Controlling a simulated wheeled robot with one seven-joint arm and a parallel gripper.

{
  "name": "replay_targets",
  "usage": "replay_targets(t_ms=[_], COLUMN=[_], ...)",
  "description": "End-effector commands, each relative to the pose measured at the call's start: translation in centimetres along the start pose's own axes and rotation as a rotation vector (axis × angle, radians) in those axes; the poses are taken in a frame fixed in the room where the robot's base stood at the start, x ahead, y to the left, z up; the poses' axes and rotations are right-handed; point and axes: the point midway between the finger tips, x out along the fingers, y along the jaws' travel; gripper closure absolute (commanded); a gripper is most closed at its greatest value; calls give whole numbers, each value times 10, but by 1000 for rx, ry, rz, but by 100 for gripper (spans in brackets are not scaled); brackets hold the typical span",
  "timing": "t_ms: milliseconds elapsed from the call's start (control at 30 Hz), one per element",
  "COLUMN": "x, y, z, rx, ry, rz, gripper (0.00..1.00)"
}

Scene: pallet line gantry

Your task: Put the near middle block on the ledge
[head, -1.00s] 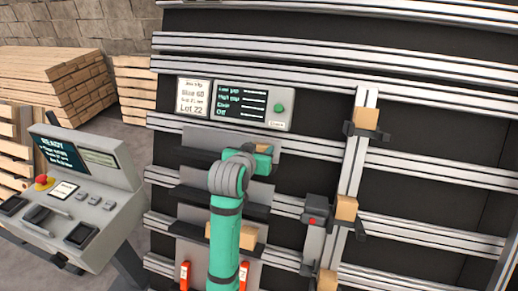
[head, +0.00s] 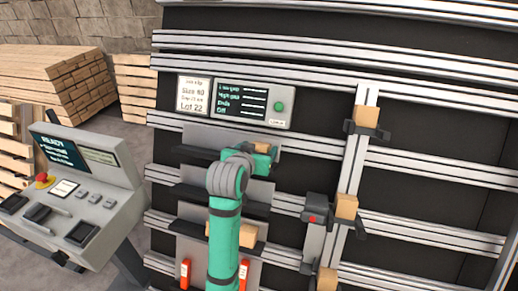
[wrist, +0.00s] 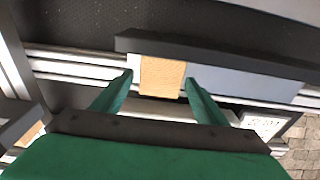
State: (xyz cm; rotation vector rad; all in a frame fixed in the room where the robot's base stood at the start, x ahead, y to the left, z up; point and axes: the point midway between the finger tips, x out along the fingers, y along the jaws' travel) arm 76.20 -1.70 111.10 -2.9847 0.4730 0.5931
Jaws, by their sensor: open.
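A tan wooden block (wrist: 162,76) is between the two fingertips of my gripper (wrist: 158,82) in the wrist view. The fingers are open, with a narrow gap on each side of the block. The block's end also shows just past my gripper (head: 264,159) in the head view (head: 262,148). It is at the upper dark ledge (head: 196,151), fixed to a grey plate; in the wrist view the dark ledge bar (wrist: 225,56) runs right beside the block. Whether the block rests on the ledge is hard to tell. My arm hides part of the ledge.
Three tan blocks sit in dark holders on the right post: top (head: 367,117), middle (head: 346,206), bottom (head: 327,280). Another block (head: 247,234) is partly behind my arm, lower down. A display panel (head: 252,103) hangs above the ledge. A control console (head: 75,200) stands left.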

Motion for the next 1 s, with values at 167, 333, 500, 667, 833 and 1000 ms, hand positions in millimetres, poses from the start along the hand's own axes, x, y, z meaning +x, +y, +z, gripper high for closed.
replay_targets(t_ms=[167,333,500,667,833,1000], x=[-31,-63,-87,-98,-99,-99], y=[-1,0,-1,0,0,0], z=[0,0,0,0,0,0], rx=[0,1,-1,0,0,0], ry=[3,3,3,1,0,0], rz=[-2,-2,-2,-1,0,0], gripper=[33,33,33,33,33,33])
